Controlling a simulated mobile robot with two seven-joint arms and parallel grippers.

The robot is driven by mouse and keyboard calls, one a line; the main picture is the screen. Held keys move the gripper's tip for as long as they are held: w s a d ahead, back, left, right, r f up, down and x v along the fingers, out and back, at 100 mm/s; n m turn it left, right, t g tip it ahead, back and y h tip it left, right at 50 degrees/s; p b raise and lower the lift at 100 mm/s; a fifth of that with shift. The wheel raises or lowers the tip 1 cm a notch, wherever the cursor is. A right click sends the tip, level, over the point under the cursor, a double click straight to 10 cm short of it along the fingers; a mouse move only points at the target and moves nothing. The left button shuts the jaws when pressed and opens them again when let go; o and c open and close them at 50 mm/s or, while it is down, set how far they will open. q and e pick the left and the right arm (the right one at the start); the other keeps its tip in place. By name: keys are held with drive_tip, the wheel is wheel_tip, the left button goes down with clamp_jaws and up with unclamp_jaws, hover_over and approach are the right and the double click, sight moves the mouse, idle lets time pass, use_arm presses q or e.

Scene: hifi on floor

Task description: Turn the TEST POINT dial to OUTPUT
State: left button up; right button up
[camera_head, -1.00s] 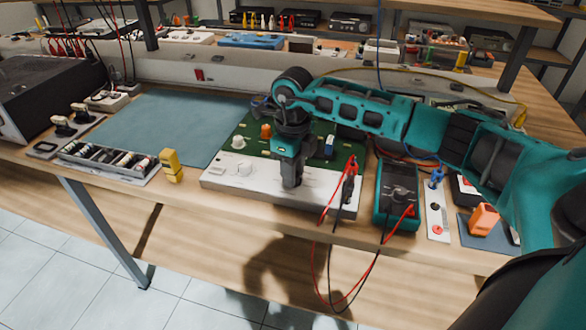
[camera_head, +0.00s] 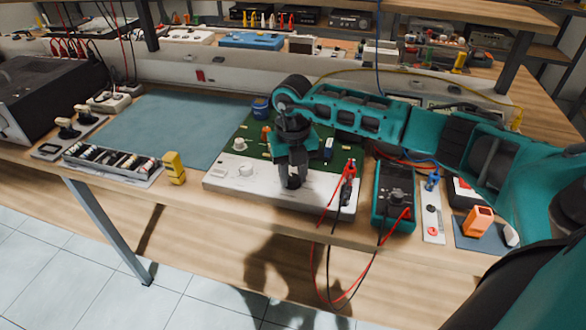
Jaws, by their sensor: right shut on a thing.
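A green circuit board (camera_head: 250,128) with a white front panel (camera_head: 225,181) lies on the bench. A white knob (camera_head: 246,170) stands on the panel, to the left of my right gripper. My right gripper (camera_head: 291,182) points down at the middle of the panel, with its fingers shut on a small dark dial there. The fingers hide most of that dial, so its pointer and setting cannot be seen. The panel lettering is too small to read. My left gripper is not in view.
Red and black leads (camera_head: 348,172) plug into the panel's right end and hang over the bench edge. A teal multimeter (camera_head: 394,195) stands to the right. A yellow block (camera_head: 173,167) stands left. The blue mat (camera_head: 165,125) is clear.

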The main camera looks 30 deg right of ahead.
sight(292, 177)
drive_tip(key=m+p, duration=0.2)
drive_tip(key=m, duration=0.4)
drive_tip(key=shift+w+r+m, duration=0.1)
drive_tip(key=shift+m, duration=0.2)
idle(0.4)
drive_tip(key=o, duration=1.1)
drive_tip(key=shift+c, duration=0.2)
wheel_tip(292, 177, up, 13)
drive_tip(key=shift+a, duration=0.1)
